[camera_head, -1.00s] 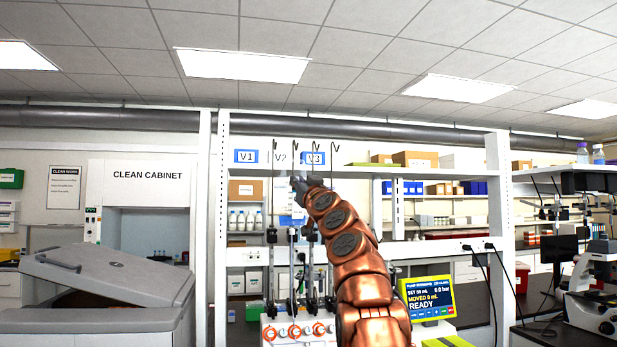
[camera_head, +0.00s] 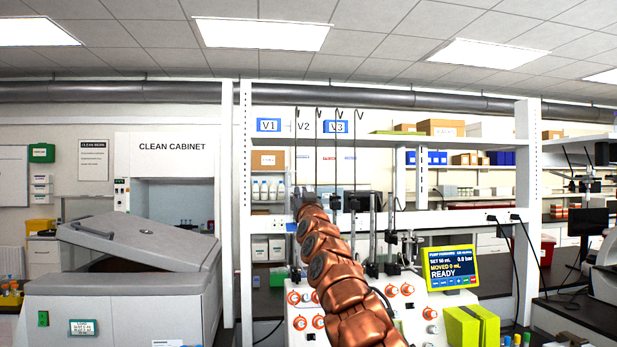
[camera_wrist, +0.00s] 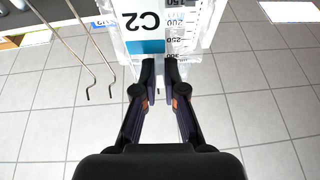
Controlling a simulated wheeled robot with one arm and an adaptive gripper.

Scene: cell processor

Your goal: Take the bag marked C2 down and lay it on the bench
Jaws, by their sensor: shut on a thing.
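The bag marked C2 (camera_wrist: 195,25) is at the top of the wrist view, clear and white with a blue label block and a printed volume scale. Its lettering appears upside down there. My gripper (camera_wrist: 161,66) is shut on the bag's near edge. In the head view my gripper (camera_head: 303,198) is at the far end of my copper arm, below the hanging wire hooks. The bag cannot be made out clearly there. Whether it still touches a hook is not clear. The bench (camera_head: 275,334) shows only as a strip under the pump equipment.
Several wire hooks (camera_head: 337,112) hang near the V1 (camera_head: 268,125) and V3 (camera_head: 335,127) labels. Bare hook ends (camera_wrist: 88,94) show beside the bag in the wrist view. Orange-knobbed equipment (camera_head: 405,310), a pump screen (camera_head: 452,268) and green-yellow boxes (camera_head: 471,327) crowd the front.

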